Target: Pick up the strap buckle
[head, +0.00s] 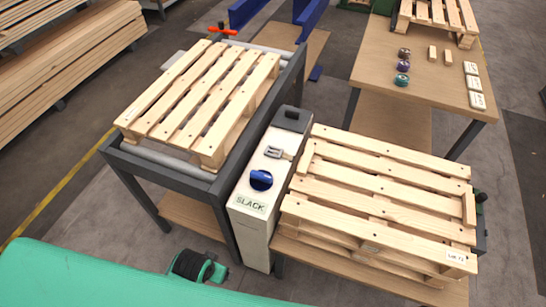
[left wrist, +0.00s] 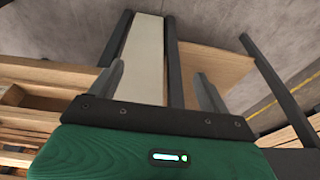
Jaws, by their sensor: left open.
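A small grey metal buckle (head: 273,152), which looks like the strap buckle, lies on top of the narrow cream cabinet (head: 253,220), between a dark block and a blue knob. My left gripper (left wrist: 160,80) is open in the left wrist view, its two grey fingers apart with nothing between them. Beyond the fingers is a tall cream panel between dark posts. The buckle does not show in the left wrist view. In the head view I cannot make out the left gripper's fingers. My right gripper is not clearly in view.
Beside the buckle are a blue knob (head: 261,180) and a dark block (head: 291,118). A pallet (head: 205,95) on a roller frame stands left of the cabinet; stacked pallets (head: 380,195) stand close on its right. A table (head: 440,85) with tape rolls is behind.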

